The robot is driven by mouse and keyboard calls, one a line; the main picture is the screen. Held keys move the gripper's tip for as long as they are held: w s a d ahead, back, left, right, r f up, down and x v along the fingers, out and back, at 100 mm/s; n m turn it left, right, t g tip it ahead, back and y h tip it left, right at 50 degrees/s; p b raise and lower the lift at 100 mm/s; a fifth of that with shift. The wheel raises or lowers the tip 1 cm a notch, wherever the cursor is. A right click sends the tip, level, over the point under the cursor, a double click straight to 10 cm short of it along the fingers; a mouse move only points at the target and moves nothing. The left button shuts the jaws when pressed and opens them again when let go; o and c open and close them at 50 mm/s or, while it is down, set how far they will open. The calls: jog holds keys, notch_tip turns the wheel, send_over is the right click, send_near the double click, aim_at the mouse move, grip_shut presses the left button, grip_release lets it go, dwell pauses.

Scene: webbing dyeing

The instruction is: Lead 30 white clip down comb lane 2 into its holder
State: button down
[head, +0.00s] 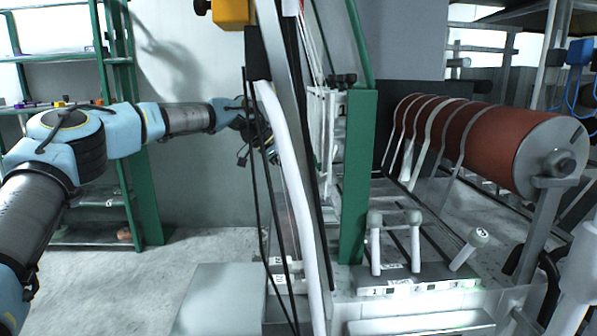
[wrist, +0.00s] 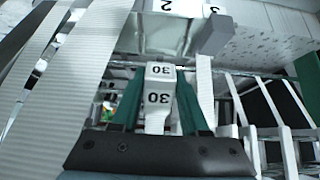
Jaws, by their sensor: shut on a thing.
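The white clip (wrist: 158,98), marked 30, stands between the green fingers of my gripper (wrist: 159,78) in the wrist view, and the gripper is shut on it. A white block marked 2 (wrist: 172,7) is just beyond the clip, at the top of the wrist view. A label 3 (wrist: 213,9) is to its right. In the head view my gripper (head: 262,140) is behind the dark and white uprights, so the clip is hidden there. I cannot tell which part is the clip's holder.
Wide pale webbing (wrist: 62,85) runs close along the left of the wrist view. A green post (head: 358,170) and a white curved tube (head: 290,160) stand by the arm. A red-brown roller (head: 480,135) carries several straps.

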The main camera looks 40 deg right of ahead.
jog(key=shift+s+d+f+t+y, duration=0.2)
jog(key=shift+s+f+t+y, duration=0.05)
jog(key=shift+t+y, duration=0.15)
notch_tip(320, 180, down, 8)
jog(key=t+y+b, duration=0.1)
jog(key=t+y, duration=0.2)
jog(key=shift+d+f+y, duration=0.15)
jog(key=shift+d+y, duration=0.15)
jog(key=shift+c, duration=1.7)
grip_release()
